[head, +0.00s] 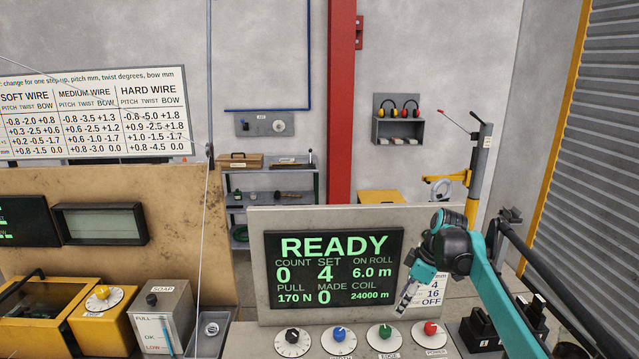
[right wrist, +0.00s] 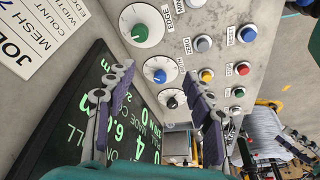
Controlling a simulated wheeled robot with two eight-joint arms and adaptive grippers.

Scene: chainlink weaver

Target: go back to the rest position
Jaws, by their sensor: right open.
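My right gripper (head: 405,296) hangs in front of the lower right of the control panel, at the end of a teal and black arm coming in from the right. In the right wrist view its two fingers (right wrist: 155,105) stand apart with nothing between them. Behind them are the panel's knobs and its dark screen (right wrist: 80,120). The fingers appear apart from the knobs, though the exact gap is hard to tell. The screen (head: 333,270) reads READY, count 0, set 4. My left gripper does not show in either view.
Below the screen sit a black knob (head: 292,341), a blue knob (head: 339,338), a green knob (head: 385,337) and a red knob (head: 431,334). A soap box (head: 163,315) and a yellow box (head: 100,312) stand at left. A dark bar (head: 540,270) runs beside my right arm.

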